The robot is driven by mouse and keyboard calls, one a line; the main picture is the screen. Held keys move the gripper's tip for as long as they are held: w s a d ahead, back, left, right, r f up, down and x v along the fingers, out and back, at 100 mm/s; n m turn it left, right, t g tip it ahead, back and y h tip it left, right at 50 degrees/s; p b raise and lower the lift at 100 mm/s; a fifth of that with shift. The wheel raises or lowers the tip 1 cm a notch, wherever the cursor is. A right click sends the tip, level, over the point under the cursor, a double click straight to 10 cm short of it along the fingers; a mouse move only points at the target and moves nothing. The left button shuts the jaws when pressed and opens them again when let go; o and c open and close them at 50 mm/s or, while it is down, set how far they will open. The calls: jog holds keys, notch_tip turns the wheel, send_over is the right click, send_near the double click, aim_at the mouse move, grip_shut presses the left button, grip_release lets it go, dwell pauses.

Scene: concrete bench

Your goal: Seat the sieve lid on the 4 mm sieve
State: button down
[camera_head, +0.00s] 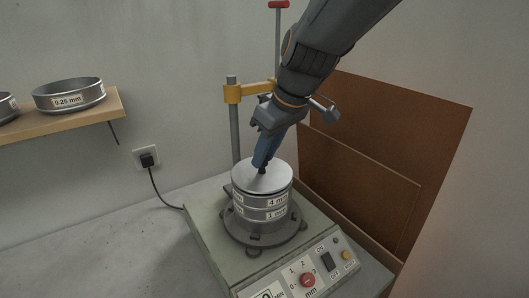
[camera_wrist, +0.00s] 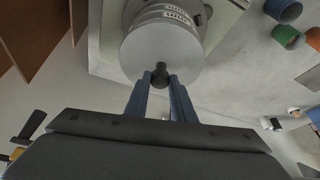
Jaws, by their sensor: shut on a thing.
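The sieve lid (camera_head: 272,180) is a flat light-grey disc with a dark knob. It lies level over the top of the 4 mm sieve (camera_head: 279,200); I cannot tell whether its rim is fully down all round. My gripper (camera_head: 262,166) comes down from above with its blue fingers shut on the lid's knob. In the wrist view, the fingers (camera_wrist: 160,79) close on the dark knob, and the lid's grey face (camera_wrist: 150,55) fills the space beyond them. The 4 mm sieve stands on another labelled sieve (camera_head: 276,214), on the shaker.
The shaker (camera_head: 215,240) has a post (camera_head: 235,140) with a yellow clamp arm (camera_head: 233,93) close behind the stack and my gripper. A shelf (camera_head: 60,124) at left holds a 0.25 mm sieve (camera_head: 68,96). Brown boards (camera_head: 400,130) lean at right. The bench at left is clear.

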jog(key=shift+f, duration=0.4)
dwell(0.3)
jog(key=c, duration=1.4)
grip_release()
jog(key=shift+c, duration=0.2)
jog(key=shift+r+b, duration=0.15)
jog(key=shift+b, duration=0.15)
jog(key=b+v, duration=0.1)
jog(key=v, duration=0.6)
jog(key=shift+r, duration=0.25)
jog(key=shift+s+d, duration=0.1)
